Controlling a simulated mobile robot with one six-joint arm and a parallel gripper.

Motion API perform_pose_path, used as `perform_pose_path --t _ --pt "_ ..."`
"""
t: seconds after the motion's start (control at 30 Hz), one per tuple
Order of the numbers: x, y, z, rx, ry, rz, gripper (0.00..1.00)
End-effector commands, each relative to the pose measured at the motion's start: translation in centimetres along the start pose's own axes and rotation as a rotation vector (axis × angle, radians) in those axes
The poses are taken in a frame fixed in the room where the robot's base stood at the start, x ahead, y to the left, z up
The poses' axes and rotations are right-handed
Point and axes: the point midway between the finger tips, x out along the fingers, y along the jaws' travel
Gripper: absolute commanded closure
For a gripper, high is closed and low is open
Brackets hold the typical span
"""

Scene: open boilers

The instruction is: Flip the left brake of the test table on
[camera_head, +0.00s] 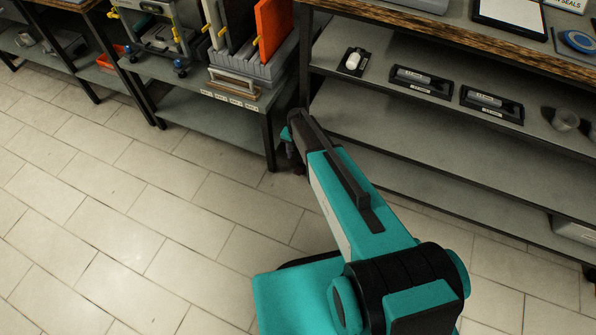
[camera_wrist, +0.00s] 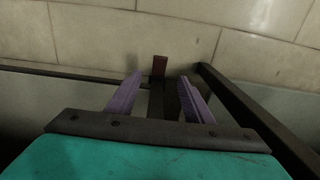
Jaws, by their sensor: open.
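In the wrist view a small dark red tab (camera_wrist: 159,66), which looks like a brake lever, stands at the end of a dark bar below a table. My gripper (camera_wrist: 160,79) is open and empty. Its two purple fingers stand either side of the bar, and the tab appears between and just beyond the fingertips. I cannot tell whether they touch it, or which position the brake is in. In the head view my wrist reaches down where the left workbench (camera_head: 200,116) meets the right shelf table (camera_head: 400,121).
A dark frame bar (camera_wrist: 245,105) runs close along the right of the fingers. A bench leg (camera_head: 269,145) stands beside my wrist. Orange and dark panels (camera_head: 273,27) stand in a rack above. The tiled floor (camera_head: 130,215) at left is clear.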

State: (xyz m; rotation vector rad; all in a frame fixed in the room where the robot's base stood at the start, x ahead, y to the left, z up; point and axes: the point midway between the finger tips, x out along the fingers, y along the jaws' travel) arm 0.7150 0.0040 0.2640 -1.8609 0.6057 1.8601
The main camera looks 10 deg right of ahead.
Motion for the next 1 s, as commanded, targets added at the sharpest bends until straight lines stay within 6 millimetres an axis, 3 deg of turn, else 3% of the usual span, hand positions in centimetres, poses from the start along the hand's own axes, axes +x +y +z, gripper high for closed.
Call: perform_pose_path --t 0.7,1.0 --pt "9.7 -0.1 0.0 -0.002 -0.001 0.001 0.53" --pt "12.6 -0.1 0.1 -0.002 -0.001 0.0 0.53"
